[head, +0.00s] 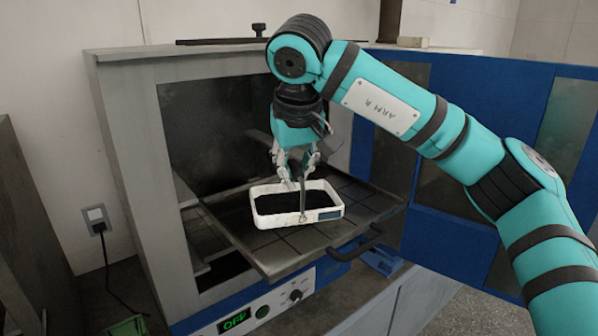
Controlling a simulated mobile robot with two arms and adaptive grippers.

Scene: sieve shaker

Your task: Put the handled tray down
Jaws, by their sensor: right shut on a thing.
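The handled tray (272,221) is a small white rectangular tray with dark contents and a dark label on its front right. A dark upright strip, seemingly its handle, rises from its front side towards my gripper. My right gripper (296,172) points down over the tray and is shut on this handle. The tray is over the dark gridded shelf (285,252) that slides out of the open cabinet. It looks level; I cannot tell whether its underside touches the shelf. My left gripper is not in view.
The grey cabinet (128,140) has its blue door (455,225) swung open to the right. A dark bar handle (357,245) sticks out from the shelf front. Bare shelf surrounds the tray.

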